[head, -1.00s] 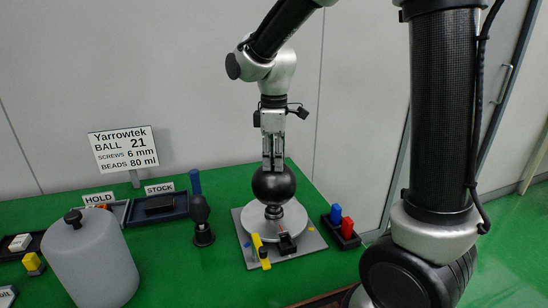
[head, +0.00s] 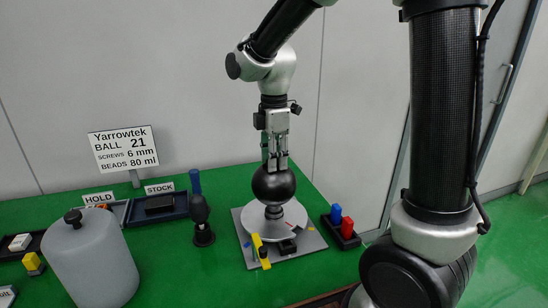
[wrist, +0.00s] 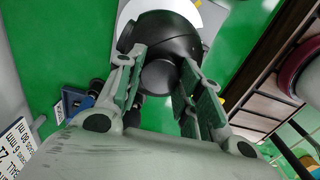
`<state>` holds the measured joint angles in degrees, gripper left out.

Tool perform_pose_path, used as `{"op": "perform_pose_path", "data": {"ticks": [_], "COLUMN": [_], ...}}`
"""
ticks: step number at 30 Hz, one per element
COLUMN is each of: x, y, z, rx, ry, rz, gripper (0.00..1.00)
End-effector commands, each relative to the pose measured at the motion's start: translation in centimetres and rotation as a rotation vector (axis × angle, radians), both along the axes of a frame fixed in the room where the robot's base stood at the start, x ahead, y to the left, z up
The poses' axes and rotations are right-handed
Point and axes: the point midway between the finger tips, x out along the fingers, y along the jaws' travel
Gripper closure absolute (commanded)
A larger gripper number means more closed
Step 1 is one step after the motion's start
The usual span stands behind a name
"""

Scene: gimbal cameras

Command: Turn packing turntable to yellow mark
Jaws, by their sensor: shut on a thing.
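The packing turntable is a pale round disc (head: 295,212) on a grey square base plate (head: 310,243). A black ball (head: 273,184) stands on a dark stem at its middle; it also shows in the wrist view (wrist: 158,32). My gripper (head: 277,168) points down at the ball from above. In the wrist view my gripper's fingers (wrist: 160,85) lie on either side of the ball's dark round top, shut on it. A small yellow mark (head: 311,225) is on the plate's right side, a blue mark (head: 247,244) on its left. A yellow upright piece (head: 260,250) and a black block (head: 288,246) are at the disc's front.
A tray with blue and red blocks (head: 347,228) stands right of the plate. A dark bulb-shaped tool (head: 202,222) stands left of it. A large grey canister (head: 90,262) is at the front left. Labelled HOLD and STOCK trays (head: 160,207) and a sign (head: 124,149) are behind.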

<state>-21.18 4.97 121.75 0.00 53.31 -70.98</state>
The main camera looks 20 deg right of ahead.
Motion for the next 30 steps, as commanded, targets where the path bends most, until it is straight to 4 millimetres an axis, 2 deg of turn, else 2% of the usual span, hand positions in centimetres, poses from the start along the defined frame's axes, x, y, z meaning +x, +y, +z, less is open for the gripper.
{"op": "perform_pose_path", "data": {"ticks": [15,30], "x": [0.05,0.06], "y": [0.01,0.02], "z": [0.08,0.09], "rx": [0.000,0.001], "ry": [-0.002,-0.003], "rz": [0.424,0.575], "gripper": [1.00,1.00]}}
